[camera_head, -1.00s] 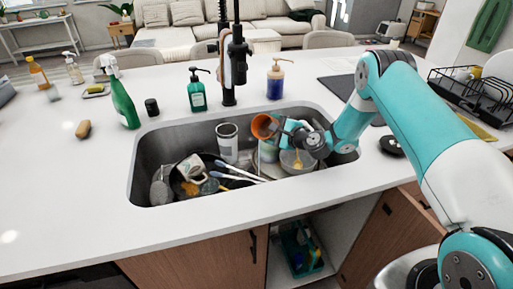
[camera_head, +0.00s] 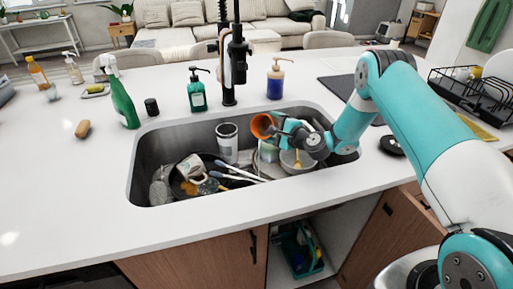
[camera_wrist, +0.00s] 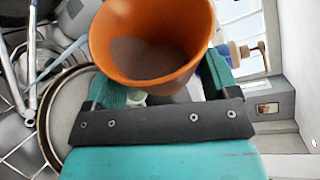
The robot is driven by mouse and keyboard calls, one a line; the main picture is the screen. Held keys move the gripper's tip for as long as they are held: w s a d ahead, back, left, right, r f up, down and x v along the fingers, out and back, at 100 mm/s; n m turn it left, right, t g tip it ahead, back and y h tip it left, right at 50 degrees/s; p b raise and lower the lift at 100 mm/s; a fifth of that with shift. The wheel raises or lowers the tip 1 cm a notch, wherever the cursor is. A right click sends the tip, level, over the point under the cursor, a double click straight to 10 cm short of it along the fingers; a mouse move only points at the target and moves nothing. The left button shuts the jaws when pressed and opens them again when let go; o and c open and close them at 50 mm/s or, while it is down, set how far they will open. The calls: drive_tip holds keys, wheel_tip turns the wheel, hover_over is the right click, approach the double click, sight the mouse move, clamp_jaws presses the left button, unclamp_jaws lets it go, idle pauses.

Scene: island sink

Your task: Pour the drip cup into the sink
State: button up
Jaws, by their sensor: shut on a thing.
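The drip cup (camera_head: 261,126) is orange and held over the sink (camera_head: 146,155). It is tipped on its side, with its open mouth facing left in the head view. In the wrist view the cup (camera_wrist: 196,62) shows its mouth and a brown inside; I cannot tell whether liquid is left in it. My gripper (camera_head: 284,130) is shut on the cup; in the wrist view the gripper (camera_wrist: 160,92) has a finger on each side of it. The sink holds dishes below the cup.
In the sink are a pan with a mug (camera_head: 190,167), a tall white cup (camera_head: 227,142), a grey bowl (camera_head: 296,161) and utensils. The black faucet (camera_head: 229,75) stands behind. Soap bottles (camera_head: 197,92) and a green spray bottle (camera_head: 122,97) line the counter. A dish rack (camera_head: 470,92) is at right.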

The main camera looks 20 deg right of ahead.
drive_tip(key=shift+r+n, duration=0.25)
drive_tip(key=shift+n, duration=0.15)
idle(0.3)
drive_tip(key=shift+s+a+r+n+t+b, duration=0.25)
drive_tip(key=shift+s+a+n+t+b, duration=0.3)
drive_tip(key=shift+b, duration=0.3)
drive_tip(key=shift+r+n, duration=0.15)
drive_tip(key=shift+n, duration=0.1)
drive_tip(key=shift+b, duration=0.3)
drive_tip(key=shift+s+a+n+b, duration=0.15)
drive_tip(key=shift+n+b, duration=0.15)
drive_tip(key=shift+b, duration=0.6)
